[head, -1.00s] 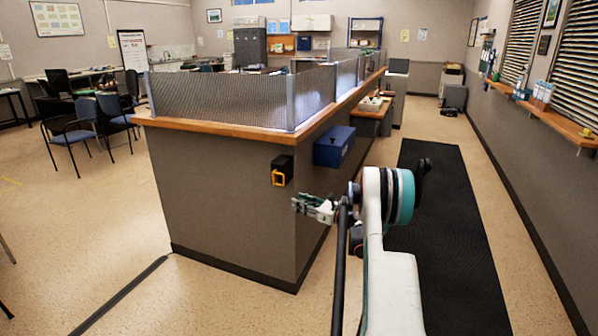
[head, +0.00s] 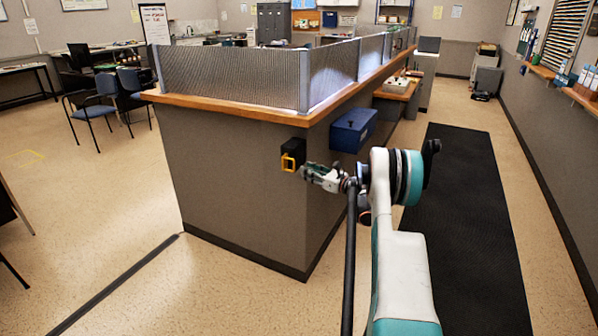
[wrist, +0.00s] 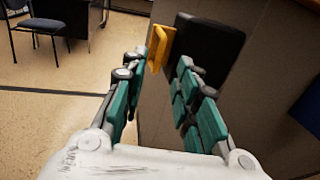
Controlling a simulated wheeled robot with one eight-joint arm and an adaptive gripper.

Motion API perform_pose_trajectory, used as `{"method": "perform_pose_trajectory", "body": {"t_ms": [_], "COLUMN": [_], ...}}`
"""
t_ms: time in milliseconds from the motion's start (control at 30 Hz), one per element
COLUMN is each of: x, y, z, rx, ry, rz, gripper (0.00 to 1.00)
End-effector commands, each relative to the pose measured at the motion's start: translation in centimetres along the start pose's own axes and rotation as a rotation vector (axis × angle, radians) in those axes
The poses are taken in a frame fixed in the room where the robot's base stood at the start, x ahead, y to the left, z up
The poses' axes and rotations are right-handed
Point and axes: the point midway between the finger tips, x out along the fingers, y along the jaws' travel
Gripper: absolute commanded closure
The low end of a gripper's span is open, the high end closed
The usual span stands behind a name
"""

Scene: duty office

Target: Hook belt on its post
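A black belt housing (head: 293,151) with a yellow belt end (head: 287,163) is fixed to the grey side of the counter, below its wooden top. In the wrist view, the black housing (wrist: 208,50) is just beyond my fingertips. The yellow belt end (wrist: 160,48) stands out from it, near the gap between the fingers. My gripper (head: 306,171) is just right of the housing in the head view. In the wrist view my gripper (wrist: 158,72) is open, with nothing held. I cannot make out a post in either view.
The counter (head: 230,180) carries mesh panels. A blue box (head: 353,130) hangs on its side, close to my arm. A black mat (head: 465,200) lies in the aisle on the right. Blue chairs (head: 92,110) stand at the left. The floor left of the counter is mostly clear.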

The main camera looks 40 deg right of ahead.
Motion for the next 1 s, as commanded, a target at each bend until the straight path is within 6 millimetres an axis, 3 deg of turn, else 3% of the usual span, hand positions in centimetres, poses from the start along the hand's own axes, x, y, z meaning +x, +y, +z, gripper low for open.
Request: {"method": "perform_pose_trajectory", "body": {"t_ms": [100,300,733,867,1000], "x": [2.3,4.7,5.6,5.6,5.6], "y": [0.1,0.0,0.0,0.0,0.0], "z": [-0.2,-0.1,0.0,0.0,0.0], "rx": [0.000,0.000,0.000,0.000,0.000], "ry": [0.000,0.000,0.000,0.000,0.000], "rz": [0.002,0.001,0.000,0.000,0.000], "gripper": [0.72,0.72,0.72,0.99,1.00]}}
